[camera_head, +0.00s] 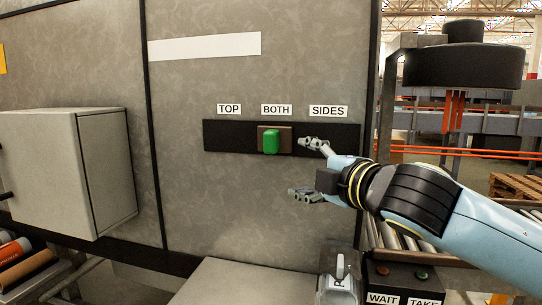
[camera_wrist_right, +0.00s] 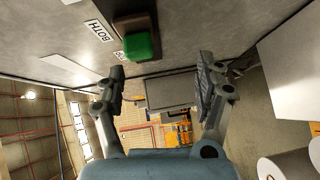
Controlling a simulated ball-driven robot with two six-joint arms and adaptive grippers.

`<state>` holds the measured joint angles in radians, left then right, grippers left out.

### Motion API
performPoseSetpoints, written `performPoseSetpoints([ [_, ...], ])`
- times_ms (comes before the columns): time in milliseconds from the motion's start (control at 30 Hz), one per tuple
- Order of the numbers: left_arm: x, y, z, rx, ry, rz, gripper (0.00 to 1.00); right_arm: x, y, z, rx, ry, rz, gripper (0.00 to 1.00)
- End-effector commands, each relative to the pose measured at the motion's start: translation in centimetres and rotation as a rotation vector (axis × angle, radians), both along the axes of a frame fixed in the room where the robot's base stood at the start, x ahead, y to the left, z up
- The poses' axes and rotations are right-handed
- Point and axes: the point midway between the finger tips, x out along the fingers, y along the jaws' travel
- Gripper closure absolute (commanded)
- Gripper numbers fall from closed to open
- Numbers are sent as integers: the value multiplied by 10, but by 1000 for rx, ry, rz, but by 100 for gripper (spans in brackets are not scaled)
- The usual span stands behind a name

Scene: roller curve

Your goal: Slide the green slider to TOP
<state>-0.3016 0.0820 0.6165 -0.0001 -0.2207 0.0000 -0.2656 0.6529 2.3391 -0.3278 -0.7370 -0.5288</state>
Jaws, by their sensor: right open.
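The green slider (camera_head: 271,141) sits on a dark horizontal track (camera_head: 225,136) on the grey wall panel. It is in the middle of the track, under the BOTH label (camera_head: 276,110). The TOP label (camera_head: 229,109) is to its left and the SIDES label (camera_head: 328,111) to its right. My right gripper (camera_head: 309,168) is open and empty, to the right of and below the slider. Its upper finger overlaps the right part of the track in the picture. In the right wrist view the slider (camera_wrist_right: 141,44) shows beyond the open fingers (camera_wrist_right: 162,72), apart from them. My left gripper is not in view.
A grey wall box (camera_head: 45,165) juts out at the left. Below right stands a dark control box (camera_head: 405,280) with WAIT and TAKE labels and two buttons. A grey surface (camera_head: 240,280) lies below the panel. The panel left of the slider is clear.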

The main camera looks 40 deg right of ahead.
Motion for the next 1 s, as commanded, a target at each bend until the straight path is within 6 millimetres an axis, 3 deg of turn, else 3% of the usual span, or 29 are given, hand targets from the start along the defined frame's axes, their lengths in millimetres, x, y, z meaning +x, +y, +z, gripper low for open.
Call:
performPoseSetpoints([
  [33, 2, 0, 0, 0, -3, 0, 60, 7, 1, 14, -67, -38, 31, 29],
  [133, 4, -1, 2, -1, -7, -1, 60, 16, 3, 28, -132, -75, 61, 29],
  [600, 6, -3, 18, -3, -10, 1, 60, 99, -3, 30, -130, -78, 63, 29],
  [800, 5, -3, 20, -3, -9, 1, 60, 117, -4, 28, -132, -76, 65, 29],
  [1000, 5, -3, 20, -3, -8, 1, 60, 119, -4, 27, -133, -76, 66, 29],
])
